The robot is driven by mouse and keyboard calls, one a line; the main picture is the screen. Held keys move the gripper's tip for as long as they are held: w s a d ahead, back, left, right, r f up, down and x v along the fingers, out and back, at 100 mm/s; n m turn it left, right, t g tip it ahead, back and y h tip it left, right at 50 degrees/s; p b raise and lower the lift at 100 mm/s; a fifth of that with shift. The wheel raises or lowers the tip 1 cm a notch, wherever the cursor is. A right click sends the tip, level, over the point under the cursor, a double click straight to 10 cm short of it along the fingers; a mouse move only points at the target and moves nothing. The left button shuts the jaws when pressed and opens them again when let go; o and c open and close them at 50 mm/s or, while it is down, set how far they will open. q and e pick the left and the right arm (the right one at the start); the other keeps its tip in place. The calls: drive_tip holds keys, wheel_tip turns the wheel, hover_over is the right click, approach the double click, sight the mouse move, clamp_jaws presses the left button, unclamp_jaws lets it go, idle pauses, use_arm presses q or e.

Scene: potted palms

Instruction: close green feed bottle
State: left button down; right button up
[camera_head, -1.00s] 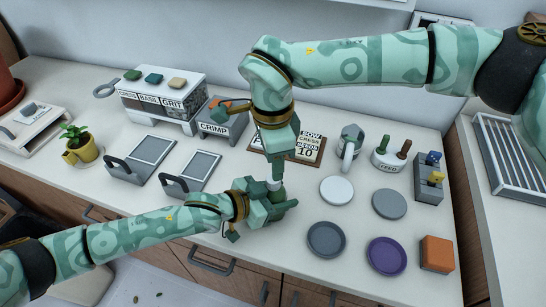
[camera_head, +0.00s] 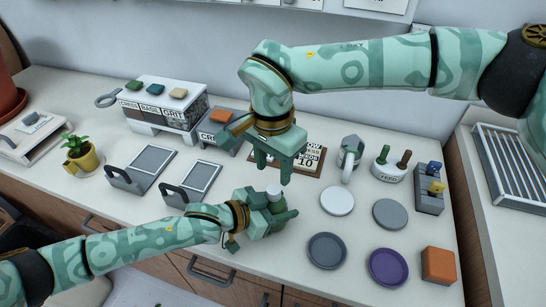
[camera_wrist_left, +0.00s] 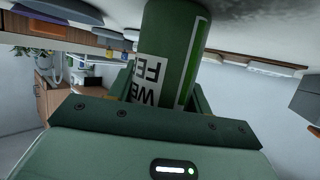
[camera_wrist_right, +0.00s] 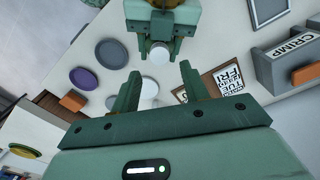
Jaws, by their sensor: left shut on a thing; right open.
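The green feed bottle (camera_head: 276,210) stands near the front of the counter, partly hidden by my left gripper (camera_head: 268,212), which is shut on it. Its green side and a white label fill the upper middle of the left wrist view (camera_wrist_left: 172,45). A white cap (camera_head: 273,192) is on top of the bottle; it also shows in the right wrist view (camera_wrist_right: 159,53). I cannot tell how tightly it sits. My right gripper (camera_head: 272,174) is open and empty, fingers down, just above and behind the cap, apart from it.
A white disc (camera_head: 337,201), grey disc (camera_head: 390,214), dark disc (camera_head: 327,250) and purple disc (camera_head: 388,267) lie to the right. Two grey plates with handles (camera_head: 192,184) (camera_head: 142,170) lie left.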

sight(274, 188)
drive_tip(key=shift+f, duration=3.1)
clamp_jaws()
drive_tip(key=m, duration=0.6)
drive_tip(key=shift+m, duration=0.4)
drive_tip(key=shift+o, duration=0.3)
unclamp_jaws()
